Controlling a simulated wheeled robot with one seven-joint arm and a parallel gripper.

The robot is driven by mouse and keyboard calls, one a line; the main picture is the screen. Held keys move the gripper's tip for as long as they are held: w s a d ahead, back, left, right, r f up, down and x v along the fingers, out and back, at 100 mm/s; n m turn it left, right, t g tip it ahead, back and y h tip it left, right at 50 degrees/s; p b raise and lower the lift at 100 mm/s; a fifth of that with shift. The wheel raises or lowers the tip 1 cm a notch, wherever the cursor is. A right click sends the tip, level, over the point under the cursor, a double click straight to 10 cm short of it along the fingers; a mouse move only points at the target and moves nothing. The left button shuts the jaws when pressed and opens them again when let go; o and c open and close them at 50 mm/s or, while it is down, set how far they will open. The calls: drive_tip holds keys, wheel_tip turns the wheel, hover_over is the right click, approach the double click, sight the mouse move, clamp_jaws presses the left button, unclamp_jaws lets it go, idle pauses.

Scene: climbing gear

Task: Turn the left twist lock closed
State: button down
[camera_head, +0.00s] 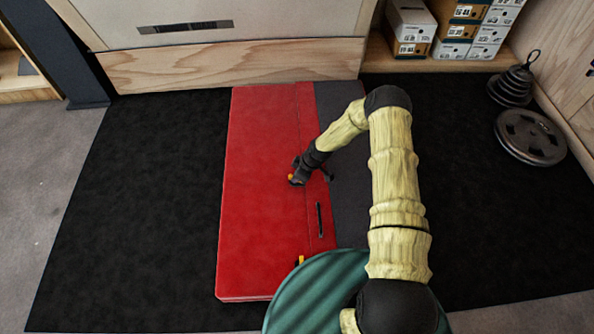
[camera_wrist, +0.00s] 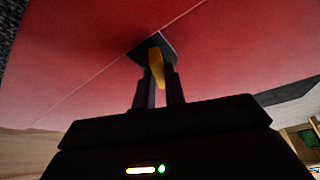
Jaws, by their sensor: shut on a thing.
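A red crash pad (camera_head: 262,140) lies flat on the floor mat. A twist lock with an orange-yellow tab (camera_head: 291,178) sits on its seam, far up the pad, mostly hidden by my gripper (camera_head: 297,175). In the wrist view the yellow tab (camera_wrist: 156,62) stands between the two dark fingers of my gripper (camera_wrist: 157,80), which are shut on it. Its dark base plate (camera_wrist: 167,47) lies on the red surface. A second yellow twist lock (camera_head: 300,260) shows nearer to me on the same seam. I cannot tell the lock's turn angle clearly.
A black strap handle (camera_head: 319,220) lies on the pad between the two locks. A dark grey strip (camera_head: 332,98) runs along the pad's right side. Weight plates (camera_head: 530,137) lie at the right, and shoe boxes (camera_head: 410,27) stand at the back. The black mat (camera_head: 150,190) left of the pad is clear.

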drive_tip(key=m+p, duration=0.2)
drive_tip(key=m+t+p, duration=0.1)
drive_tip(key=shift+s+a+r+m+h, duration=0.1)
drive_tip(key=shift+r+m+h, duration=0.15)
drive_tip(key=shift+m+h, duration=0.15)
drive_tip(key=m+t+h+p, duration=0.1)
drive_tip(key=m+p, duration=0.2)
drive_tip(key=shift+a+m, duration=0.1)
drive_tip(key=shift+m, duration=0.2)
drive_tip(key=m+h+p, duration=0.1)
drive_tip(key=m, duration=0.1)
drive_tip(key=shift+s+f+m+t, duration=0.1)
drive_tip(key=shift+m+t, duration=0.2)
drive_tip(key=shift+a+f+m+h+p, duration=0.15)
drive_tip(key=shift+m+h+p, duration=0.45)
drive_tip(key=shift+m, duration=1.1)
drive_tip(key=c, duration=1.5)
unclamp_jaws()
drive_tip(key=shift+o, duration=0.2)
